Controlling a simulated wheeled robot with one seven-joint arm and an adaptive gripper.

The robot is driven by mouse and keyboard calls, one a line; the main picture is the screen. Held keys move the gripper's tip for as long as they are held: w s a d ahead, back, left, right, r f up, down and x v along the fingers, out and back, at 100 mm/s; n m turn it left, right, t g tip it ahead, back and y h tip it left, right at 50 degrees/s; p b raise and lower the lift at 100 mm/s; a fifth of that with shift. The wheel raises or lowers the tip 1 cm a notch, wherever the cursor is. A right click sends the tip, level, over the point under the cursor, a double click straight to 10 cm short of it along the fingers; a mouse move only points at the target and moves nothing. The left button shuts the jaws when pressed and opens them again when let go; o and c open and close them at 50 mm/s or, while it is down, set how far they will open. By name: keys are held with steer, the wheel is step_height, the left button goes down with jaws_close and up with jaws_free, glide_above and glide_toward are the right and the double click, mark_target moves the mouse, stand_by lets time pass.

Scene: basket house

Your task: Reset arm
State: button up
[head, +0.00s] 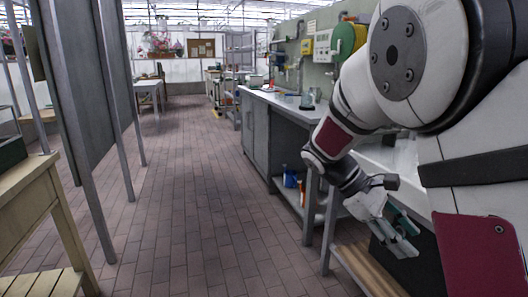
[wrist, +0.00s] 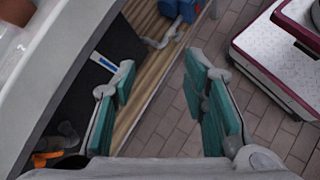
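My gripper (head: 401,233) hangs at the right in the head view, at the end of my white and dark red arm, which is bent and reaches down beside the workbench. In the wrist view my gripper (wrist: 165,105) has its two teal-padded fingers wide apart. Nothing is between them. Below and beyond them are the slatted wooden lower shelf and the brick floor. My arm hides part of the bench in the head view.
A grey workbench (head: 275,101) runs along the right. A wooden table (head: 38,190) and grey panels (head: 85,80) stand at the left. The brick floor (head: 180,200) between is clear. Under the bench, a blue object (wrist: 181,9) sits on the lower shelf (wrist: 146,70).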

steer(key=s+a+r+m+t+y, duration=0.1)
steer(key=s+a+r+m+y, duration=0.15)
steer(key=s, duration=0.65)
steer(key=s+a+r+m+t+y, duration=0.1)
steer(key=s+r+m+y, duration=0.25)
steer(key=s, duration=0.55)
steer(key=s+a+f+m+t+y, duration=0.3)
steer(key=s+a, duration=0.3)
steer(key=s, duration=0.6)
step_height(320, 180, up, 31)
steer(key=t+p, duration=0.3)
steer(key=p, duration=2.6)
steer(key=shift+d+t, duration=0.3)
